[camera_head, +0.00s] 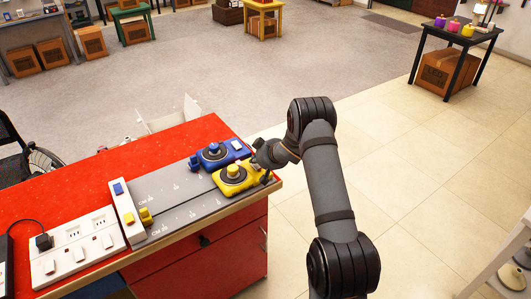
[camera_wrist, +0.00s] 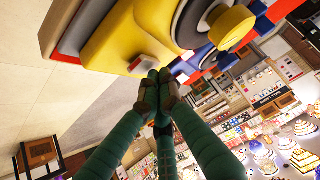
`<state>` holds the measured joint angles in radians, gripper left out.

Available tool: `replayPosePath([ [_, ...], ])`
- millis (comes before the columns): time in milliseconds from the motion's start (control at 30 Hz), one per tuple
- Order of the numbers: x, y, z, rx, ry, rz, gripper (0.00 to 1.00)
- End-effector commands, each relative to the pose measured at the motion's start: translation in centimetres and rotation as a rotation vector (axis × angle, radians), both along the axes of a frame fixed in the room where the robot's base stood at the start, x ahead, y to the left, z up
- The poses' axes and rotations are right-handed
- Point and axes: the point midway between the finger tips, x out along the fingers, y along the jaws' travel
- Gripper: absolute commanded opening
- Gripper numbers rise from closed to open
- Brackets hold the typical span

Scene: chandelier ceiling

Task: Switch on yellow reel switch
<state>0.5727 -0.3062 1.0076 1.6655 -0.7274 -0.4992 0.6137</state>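The yellow reel (camera_head: 231,179) sits at the right end of a grey track board on the red table. In the wrist view the yellow reel (camera_wrist: 120,38) fills the top, tilted in the picture. A small pale switch with a reddish edge (camera_wrist: 150,62) is on its side. My gripper (camera_wrist: 158,84) is shut and empty, its green fingers together. The fingertips are right by the switch; I cannot tell whether they touch it. In the head view my gripper (camera_head: 264,168) is at the reel's right end, partly hidden by my wrist.
A blue reel (camera_head: 215,155) stands just behind the yellow one. A blue block (camera_head: 118,188) and a yellow block (camera_head: 146,216) are at the board's left end. A white socket strip (camera_head: 78,246) lies left on the red table (camera_head: 60,195). Open floor lies right.

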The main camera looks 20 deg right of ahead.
Motion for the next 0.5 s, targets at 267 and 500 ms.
replayPosePath([
  [267, 0.1, 0.0, -0.2, 0.001, 0.0, -0.001, 0.0],
  [500, 1.0, 0.2, 0.2, 0.0, -0.001, 0.0, 0.0],
])
